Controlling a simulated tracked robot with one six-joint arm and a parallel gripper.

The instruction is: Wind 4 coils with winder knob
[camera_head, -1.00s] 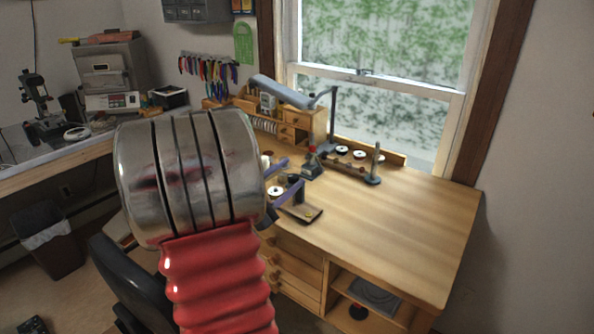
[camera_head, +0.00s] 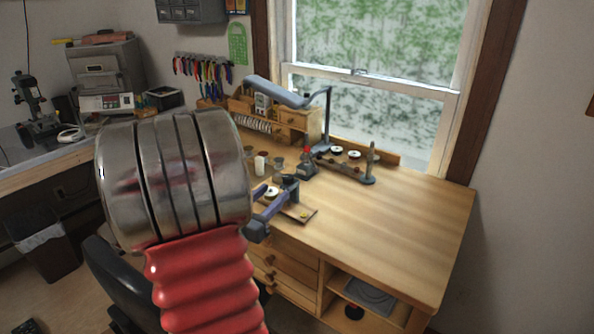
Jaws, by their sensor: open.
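My gripper (camera_head: 279,190) is low over the near left part of the wooden bench, its purple fingers partly hidden behind my arm. The fingers are apart. A white disc (camera_head: 271,192) shows between or just behind them; I cannot tell whether they touch it. A small board with a brass-coloured piece (camera_head: 304,214) lies beside the gripper. A dark stand with a red top (camera_head: 306,152) is behind it. A rack with an upright post (camera_head: 371,158) and two white spools (camera_head: 345,152) stands at the back. I cannot tell which part is the winder knob, and no winding shows clearly.
The bench's right half (camera_head: 410,225) is clear. A desk lamp (camera_head: 290,95) arches over small drawers (camera_head: 295,122) at the back. Small cups and jars (camera_head: 262,165) stand behind the gripper. A black chair (camera_head: 120,285) is at the lower left.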

